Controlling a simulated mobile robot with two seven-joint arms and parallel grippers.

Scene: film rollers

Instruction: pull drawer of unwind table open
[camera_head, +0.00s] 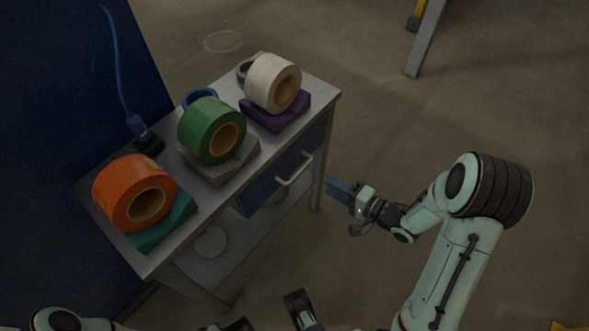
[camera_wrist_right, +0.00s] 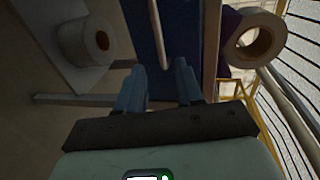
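The unwind table (camera_head: 222,205) stands left of centre in the head view. Its blue drawer (camera_head: 285,182) looks shut under the top, with a pale bar handle (camera_head: 295,170) on its front. My right gripper (camera_head: 341,189) is to the right of the handle, apart from it, fingers towards the drawer. In the right wrist view the fingers (camera_wrist_right: 160,84) are spread with nothing between them. The blue drawer front (camera_wrist_right: 180,32) and the handle (camera_wrist_right: 156,22) show beyond them. A dark part at the bottom edge of the head view may be my left gripper (camera_head: 300,305); its fingers are unclear.
Orange (camera_head: 125,185), green (camera_head: 202,125) and white (camera_head: 266,80) rolls sit on stands on the tabletop. A lower shelf (camera_head: 235,245) holds a pale roll (camera_head: 212,242). A blue wall (camera_head: 65,130) is at left.

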